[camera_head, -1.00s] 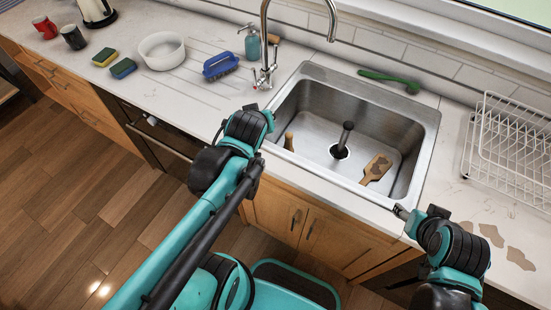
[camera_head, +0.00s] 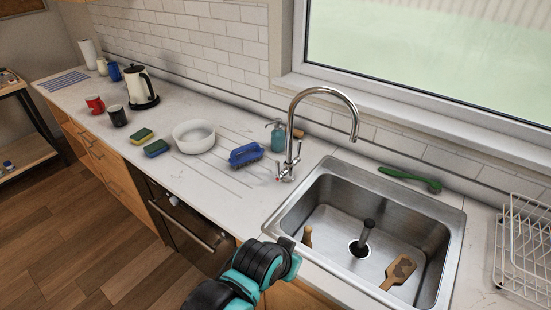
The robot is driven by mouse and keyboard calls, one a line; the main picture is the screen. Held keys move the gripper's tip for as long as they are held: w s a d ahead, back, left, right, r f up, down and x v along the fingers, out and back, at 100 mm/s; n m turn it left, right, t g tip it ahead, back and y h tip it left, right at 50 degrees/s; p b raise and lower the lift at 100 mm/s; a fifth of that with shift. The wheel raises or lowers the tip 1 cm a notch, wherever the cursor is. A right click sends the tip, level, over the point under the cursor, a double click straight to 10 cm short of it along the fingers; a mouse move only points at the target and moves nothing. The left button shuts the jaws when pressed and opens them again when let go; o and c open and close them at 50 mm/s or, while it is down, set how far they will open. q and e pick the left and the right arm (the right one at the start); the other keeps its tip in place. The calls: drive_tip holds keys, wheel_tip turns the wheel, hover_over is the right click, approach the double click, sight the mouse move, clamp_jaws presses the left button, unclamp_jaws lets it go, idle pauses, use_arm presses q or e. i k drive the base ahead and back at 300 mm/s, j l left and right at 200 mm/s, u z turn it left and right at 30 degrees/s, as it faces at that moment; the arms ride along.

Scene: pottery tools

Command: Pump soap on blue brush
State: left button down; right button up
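The blue brush (camera_head: 246,154) lies on the counter left of the faucet, with its bristles toward the counter. The teal soap dispenser (camera_head: 278,138) with a pump top stands upright behind and to the right of the brush, near the wall. My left gripper (camera_head: 290,249) is at the front edge of the counter by the sink's left front corner, well apart from both. Its fingers are mostly hidden by the wrist, so I cannot tell if it is open or shut. My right gripper is out of view.
The faucet (camera_head: 292,162) rises right of the brush and dispenser. The sink (camera_head: 330,250) holds a plunger-like tool (camera_head: 367,230) and a wooden paddle (camera_head: 399,269). A white bowl (camera_head: 194,137) and sponges (camera_head: 156,148) sit to the left. A dish rack (camera_head: 524,245) stands at right.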

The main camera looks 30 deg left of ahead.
sight(253, 150)
drive_tip(key=j+z, duration=0.35)
drive_tip(key=j, duration=1.65)
